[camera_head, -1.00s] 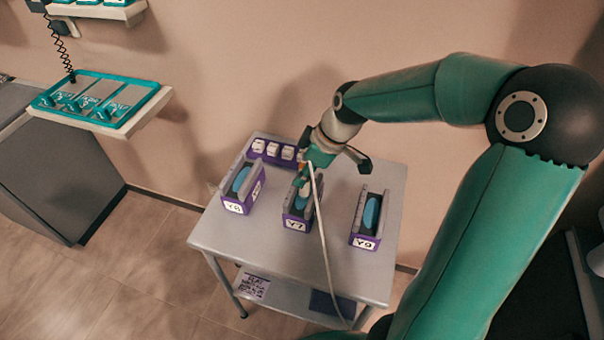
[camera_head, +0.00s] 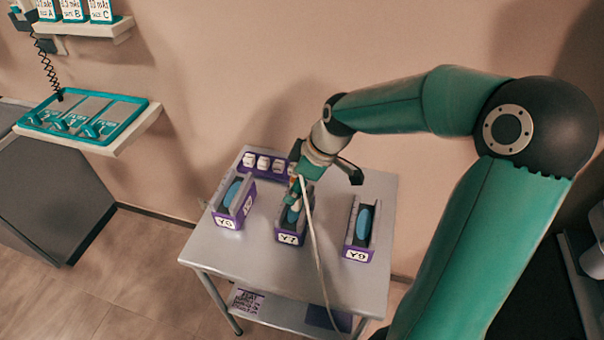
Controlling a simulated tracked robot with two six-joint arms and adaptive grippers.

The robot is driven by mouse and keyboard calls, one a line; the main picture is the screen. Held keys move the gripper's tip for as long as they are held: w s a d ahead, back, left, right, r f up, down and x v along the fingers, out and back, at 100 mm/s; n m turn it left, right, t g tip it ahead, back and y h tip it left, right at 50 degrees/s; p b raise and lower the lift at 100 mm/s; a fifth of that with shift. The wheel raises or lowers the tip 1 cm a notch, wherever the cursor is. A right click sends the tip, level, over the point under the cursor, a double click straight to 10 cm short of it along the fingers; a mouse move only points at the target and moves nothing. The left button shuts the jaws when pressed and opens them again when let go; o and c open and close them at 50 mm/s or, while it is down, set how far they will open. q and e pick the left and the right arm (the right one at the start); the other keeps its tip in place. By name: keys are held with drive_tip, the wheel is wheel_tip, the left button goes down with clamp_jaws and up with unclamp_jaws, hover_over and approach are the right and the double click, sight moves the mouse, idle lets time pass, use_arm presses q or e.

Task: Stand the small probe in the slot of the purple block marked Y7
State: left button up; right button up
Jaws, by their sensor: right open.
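The purple block marked Y7 (camera_head: 289,239) stands at the middle of the grey table, between blocks Y6 and Y9. The small probe (camera_head: 294,192), with green, white and reddish parts, is upright at the Y7 slot, next to a blue pad. Its pale cable (camera_head: 316,245) runs down over the table's front edge. My right gripper (camera_head: 322,174) is just above Y7, its jaws open, with one dark finger out to the right. Its other finger is close by the probe's top; I cannot tell whether they touch. The probe's lower end is hidden. My left gripper is out of view.
Block Y6 (camera_head: 229,222) stands left and block Y9 (camera_head: 357,254) right, each with a blue pad. A purple rack (camera_head: 242,171) with white pieces is at the back. A wall shelf with a teal tray (camera_head: 146,104) is at the left. The table's front (camera_head: 255,265) is clear.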

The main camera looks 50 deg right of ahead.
drive_tip(key=v, duration=1.1)
drive_tip(key=shift+r, duration=0.2)
drive_tip(key=shift+s, duration=0.1)
